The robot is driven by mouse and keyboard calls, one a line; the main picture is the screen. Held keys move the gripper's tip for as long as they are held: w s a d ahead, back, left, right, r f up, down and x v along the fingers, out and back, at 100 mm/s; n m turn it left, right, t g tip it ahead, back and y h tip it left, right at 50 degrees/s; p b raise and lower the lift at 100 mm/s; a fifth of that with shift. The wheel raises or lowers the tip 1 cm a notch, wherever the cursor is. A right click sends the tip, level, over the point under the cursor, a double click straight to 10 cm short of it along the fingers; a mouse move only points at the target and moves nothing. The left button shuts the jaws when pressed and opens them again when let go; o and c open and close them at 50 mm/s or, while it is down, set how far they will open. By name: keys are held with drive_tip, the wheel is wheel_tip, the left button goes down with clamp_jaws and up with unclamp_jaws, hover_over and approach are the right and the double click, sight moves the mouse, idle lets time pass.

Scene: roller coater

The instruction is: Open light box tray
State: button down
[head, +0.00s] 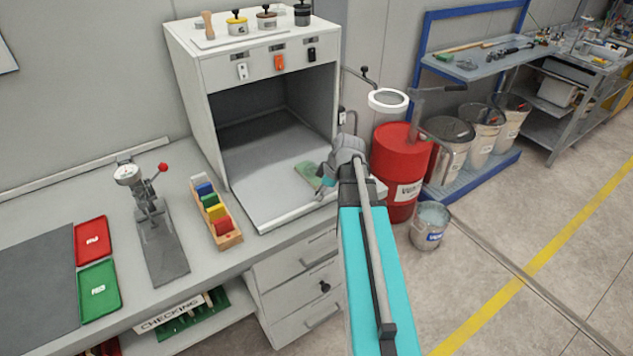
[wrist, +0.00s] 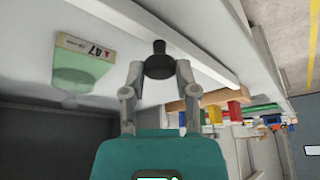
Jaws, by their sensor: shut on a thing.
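The light box (head: 188,88) is a white open-fronted cabinet on the bench. Its grey tray (head: 262,178) has a white front lip (head: 290,212) and sticks out forward of the cabinet walls. My gripper (head: 324,188) is at the right part of the tray's front edge. In the wrist view my gripper (wrist: 158,68) is shut on a black knob (wrist: 159,62) beside the pale front lip (wrist: 175,38). The knob is hidden in the head view. A green sample (head: 308,174) lies on the tray near my gripper; the wrist view shows it labelled A7 (wrist: 85,62).
A wooden rack of coloured blocks (head: 217,214) stands left of the tray. A lever press (head: 155,215), a red tray (head: 91,240) and a green tray (head: 99,290) are further left. A red drum (head: 400,165) and a bucket (head: 430,226) stand on the right.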

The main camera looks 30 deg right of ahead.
drive_tip(key=shift+s+a, duration=0.1)
drive_tip(key=shift+s, duration=0.35)
drive_tip(key=shift+c, duration=1.9)
unclamp_jaws()
drive_tip(key=shift+w+f, duration=0.1)
drive_tip(key=shift+w, duration=0.05)
drive_tip(key=shift+r, duration=0.2)
